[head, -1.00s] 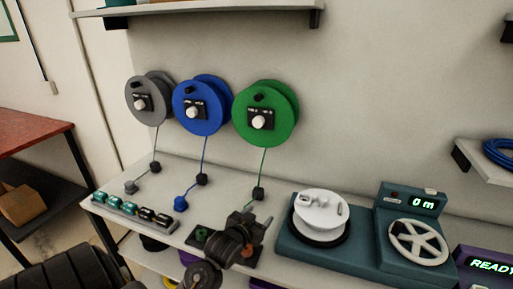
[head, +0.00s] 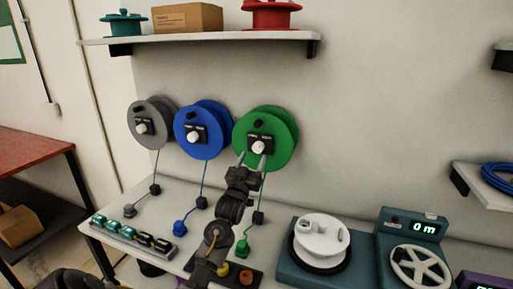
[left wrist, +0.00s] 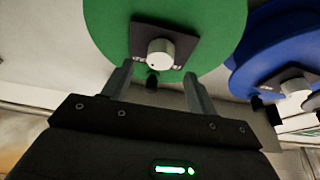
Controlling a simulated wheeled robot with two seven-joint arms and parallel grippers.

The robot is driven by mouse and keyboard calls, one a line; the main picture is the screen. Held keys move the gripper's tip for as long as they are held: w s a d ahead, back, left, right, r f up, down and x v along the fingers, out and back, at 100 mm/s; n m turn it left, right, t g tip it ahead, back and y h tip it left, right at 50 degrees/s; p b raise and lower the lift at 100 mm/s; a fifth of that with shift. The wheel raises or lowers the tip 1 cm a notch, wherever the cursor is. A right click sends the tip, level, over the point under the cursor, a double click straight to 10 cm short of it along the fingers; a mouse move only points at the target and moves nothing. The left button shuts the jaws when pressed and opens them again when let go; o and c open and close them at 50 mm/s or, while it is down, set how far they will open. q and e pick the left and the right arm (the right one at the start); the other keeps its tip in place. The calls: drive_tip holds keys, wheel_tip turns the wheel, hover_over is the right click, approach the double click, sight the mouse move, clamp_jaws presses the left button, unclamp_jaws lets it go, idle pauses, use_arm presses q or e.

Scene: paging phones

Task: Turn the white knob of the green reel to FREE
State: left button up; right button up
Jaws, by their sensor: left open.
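The green reel (head: 281,125) hangs on the wall, rightmost of three reels. Its white knob (head: 258,147) sits on a small black plate with labels too small to read. The knob also shows in the left wrist view (left wrist: 160,52). My left gripper (head: 253,162) is open just below the knob, its fingers pointing up at the reel face. In the left wrist view its two fingertips (left wrist: 157,75) stand apart, on either side of and below the knob, not closed on it. My right gripper is not in view.
The blue reel (head: 193,143) and grey reel (head: 145,135) hang to the left. A shelf (head: 225,39) is above. The bench holds a row of small blocks (head: 131,236), a teal machine with a white disc (head: 322,233) and a meter reading 0 m (head: 424,228).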

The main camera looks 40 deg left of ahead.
sight(257, 149)
use_arm(q)
drive_tip(key=p+x, duration=0.1)
drive_tip(key=x, duration=0.4)
drive_tip(key=shift+w, duration=0.1)
drive_tip(key=c, duration=1)
